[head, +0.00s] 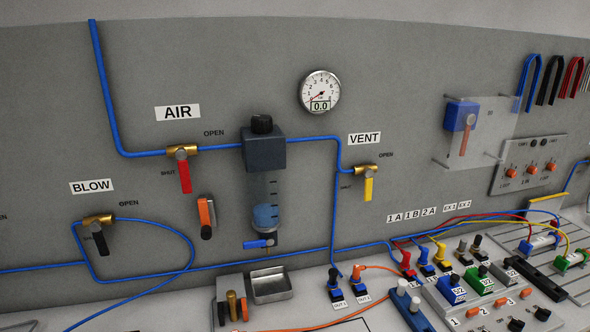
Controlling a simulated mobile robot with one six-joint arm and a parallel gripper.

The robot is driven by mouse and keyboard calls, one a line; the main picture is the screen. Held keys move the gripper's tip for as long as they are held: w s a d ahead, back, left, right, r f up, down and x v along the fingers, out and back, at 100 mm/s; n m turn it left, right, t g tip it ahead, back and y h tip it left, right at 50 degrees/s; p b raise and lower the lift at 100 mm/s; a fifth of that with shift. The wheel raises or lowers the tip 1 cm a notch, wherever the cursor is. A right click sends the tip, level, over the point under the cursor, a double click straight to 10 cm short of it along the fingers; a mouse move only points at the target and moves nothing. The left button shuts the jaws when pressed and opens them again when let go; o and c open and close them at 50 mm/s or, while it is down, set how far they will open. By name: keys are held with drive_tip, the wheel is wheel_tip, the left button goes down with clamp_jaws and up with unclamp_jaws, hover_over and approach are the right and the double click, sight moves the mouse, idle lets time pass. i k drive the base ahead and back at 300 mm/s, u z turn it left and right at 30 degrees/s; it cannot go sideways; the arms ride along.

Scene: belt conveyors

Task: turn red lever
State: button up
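A red lever (185,176) hangs straight down from a brass valve (182,151) under the AIR label (177,112) on the grey wall. It points down, near the word SHUT; the word OPEN is to its upper right. Another red-orange lever (466,136) hangs from a blue box (461,115) behind a clear panel at the right. My gripper is not in view.
Blue pipe (113,110) runs into the AIR valve. A yellow lever (368,189) at VENT and a black lever (101,243) at BLOW hang nearby. A filter unit (264,154) and gauge (320,91), reading 0.0, are right of it. A bench with coloured connectors lies below.

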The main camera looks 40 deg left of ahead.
sight(181, 154)
drive_tip(key=u, duration=2.45)
drive_tip(key=k, duration=0.9)
drive_tip(key=z, duration=0.05)
drive_tip(key=i, duration=0.9)
drive_tip(key=k, duration=0.2)
drive_tip(key=u, duration=0.05)
